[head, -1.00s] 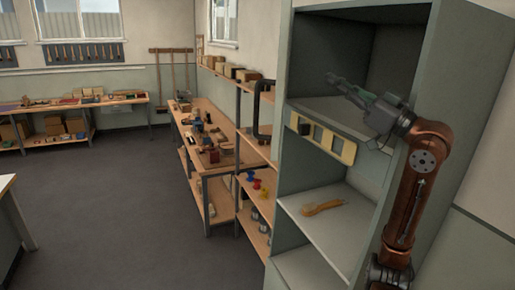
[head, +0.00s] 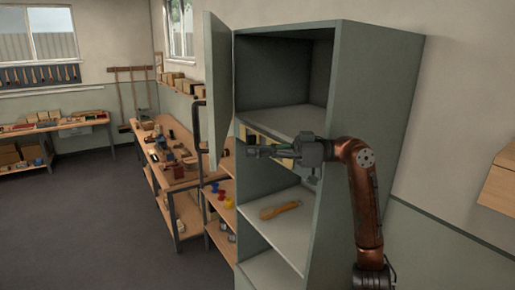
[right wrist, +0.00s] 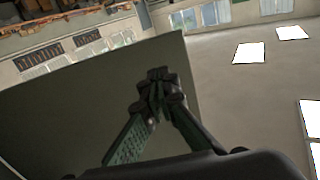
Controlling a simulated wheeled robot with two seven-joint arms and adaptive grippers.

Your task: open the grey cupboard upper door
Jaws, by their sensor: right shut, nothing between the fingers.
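The grey cupboard (head: 375,110) stands at the centre right in the head view. Its upper door (head: 219,90) stands swung open at the left, leaving the upper compartment (head: 285,75) exposed and empty. My right gripper (head: 252,151) is shut and empty, pointing left across the cupboard front, just below the upper compartment and near the door's lower part. I cannot tell whether it touches the door. In the right wrist view the closed fingertips (right wrist: 158,78) show against a large dark grey-green panel (right wrist: 70,110), apparently the door. My left gripper is not in view.
A wooden-handled brush (head: 280,210) lies on the cupboard's middle shelf. A yellowish piece (head: 284,161) sits partly behind my gripper. A workbench (head: 172,175) with several items stands left of the cupboard. The floor (head: 90,220) at left is clear.

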